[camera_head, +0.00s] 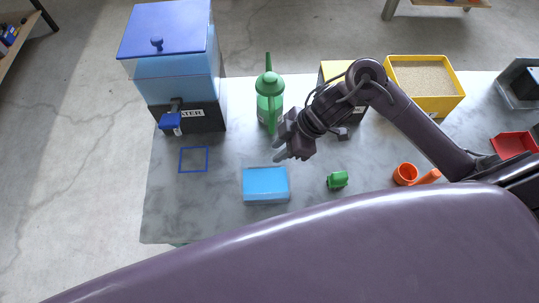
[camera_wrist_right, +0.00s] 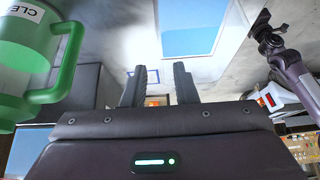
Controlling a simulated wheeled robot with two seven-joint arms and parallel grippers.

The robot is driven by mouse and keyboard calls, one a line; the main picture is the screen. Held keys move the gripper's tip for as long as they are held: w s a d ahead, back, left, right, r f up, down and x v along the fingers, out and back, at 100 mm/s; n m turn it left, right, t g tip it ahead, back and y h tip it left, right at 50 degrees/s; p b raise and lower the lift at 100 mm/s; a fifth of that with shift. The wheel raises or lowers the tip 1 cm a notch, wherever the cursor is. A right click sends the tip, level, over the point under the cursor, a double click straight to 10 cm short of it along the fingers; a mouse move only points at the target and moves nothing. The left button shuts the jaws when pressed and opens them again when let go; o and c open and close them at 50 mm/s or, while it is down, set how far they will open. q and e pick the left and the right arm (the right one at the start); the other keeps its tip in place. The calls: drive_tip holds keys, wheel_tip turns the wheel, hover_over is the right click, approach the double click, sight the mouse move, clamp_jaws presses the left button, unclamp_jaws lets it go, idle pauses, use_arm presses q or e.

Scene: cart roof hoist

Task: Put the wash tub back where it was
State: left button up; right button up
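A light blue rectangular object (camera_head: 265,186), which I take to be the wash tub, sits on the grey table left of centre. It shows as a pale-rimmed blue rectangle in the right wrist view (camera_wrist_right: 190,28). A blue square outline (camera_head: 193,159) on the table, up and left of it, is empty. My right gripper (camera_head: 282,150) is above the table, just beyond the tub and apart from it. Its fingers (camera_wrist_right: 159,85) are spread with nothing between them. My left gripper (camera_wrist_right: 262,22) seems to show at the upper right of the wrist view, too unclear to read.
A water dispenser (camera_head: 178,75) with a blue tap stands at the back left. A green watering can (camera_head: 269,98) stands close behind my right gripper. A yellow sand bin (camera_head: 425,82), a small green item (camera_head: 338,180), an orange cup (camera_head: 405,174) and a red tray (camera_head: 514,144) stand to the right.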

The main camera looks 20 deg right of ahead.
drive_tip(key=shift+v, duration=2)
